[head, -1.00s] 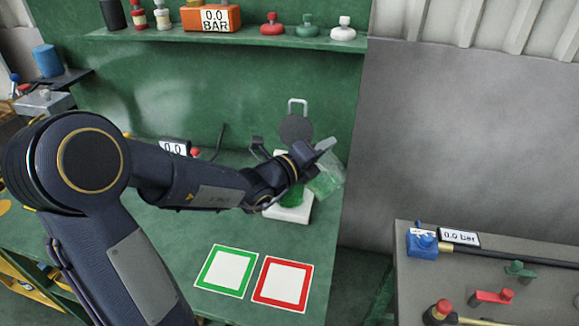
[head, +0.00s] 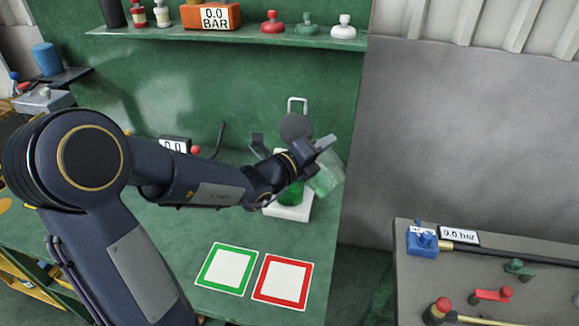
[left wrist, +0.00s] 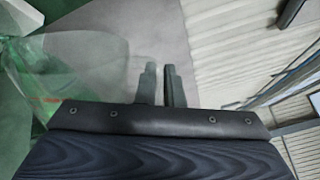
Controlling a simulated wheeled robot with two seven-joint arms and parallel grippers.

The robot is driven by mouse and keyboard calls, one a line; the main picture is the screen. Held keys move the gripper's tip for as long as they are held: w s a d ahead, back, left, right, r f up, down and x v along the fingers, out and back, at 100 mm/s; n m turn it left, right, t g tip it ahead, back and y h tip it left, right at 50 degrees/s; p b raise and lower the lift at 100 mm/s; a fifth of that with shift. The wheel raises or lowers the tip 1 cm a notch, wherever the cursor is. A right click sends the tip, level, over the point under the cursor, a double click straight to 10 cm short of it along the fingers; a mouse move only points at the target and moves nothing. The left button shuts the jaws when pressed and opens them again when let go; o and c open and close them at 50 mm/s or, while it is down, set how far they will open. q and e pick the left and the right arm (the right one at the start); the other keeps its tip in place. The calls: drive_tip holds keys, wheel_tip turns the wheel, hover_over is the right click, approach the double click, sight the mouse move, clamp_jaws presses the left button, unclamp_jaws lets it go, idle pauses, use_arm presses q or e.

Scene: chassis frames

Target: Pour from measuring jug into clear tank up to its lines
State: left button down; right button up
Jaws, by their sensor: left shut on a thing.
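My left gripper (head: 318,147) is shut on the clear measuring jug (head: 328,180), which hangs tilted beyond it at the right end of the arm. In the left wrist view, the two fingers (left wrist: 158,84) stand close together and the clear jug (left wrist: 78,75) fills the left side. The clear tank (head: 290,192) holds green liquid and stands on a white base (head: 288,212) just below and left of the jug. My wrist covers part of the tank, and its lines cannot be made out. My right gripper is not in view.
A green-framed square (head: 227,269) and a red-framed square (head: 282,280) lie flat on the green bench in front. A gauge box (head: 174,146) stands behind my arm. A shelf (head: 230,38) runs above. A grey bench (head: 405,280) with valves stands at right, across a gap.

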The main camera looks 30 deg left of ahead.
sight(338, 177)
use_arm(q)
drive_tip(key=d+f+m+b, duration=0.1)
drive_tip(key=m+b, duration=0.1)
drive_tip(key=b, duration=0.1)
drive_tip(key=s+d+f+m+b, duration=0.1)
drive_tip(key=d+f+m+b, duration=0.1)
drive_tip(key=b, duration=0.1)
drive_tip(key=shift+s+d+f+b, duration=0.15)
drive_tip(key=shift+d+f+b, duration=0.15)
drive_tip(key=shift+b, duration=0.1)
drive_tip(key=shift+d+m, duration=0.15)
drive_tip(key=shift+m, duration=0.25)
drive_tip(key=shift+r, duration=0.2)
drive_tip(key=shift+s+d+f+m+b, duration=0.15)
drive_tip(key=shift+d+f+m+b, duration=0.35)
drive_tip(key=shift+b, duration=0.45)
drive_tip(key=shift+a, duration=0.1)
drive_tip(key=shift+f, duration=0.15)
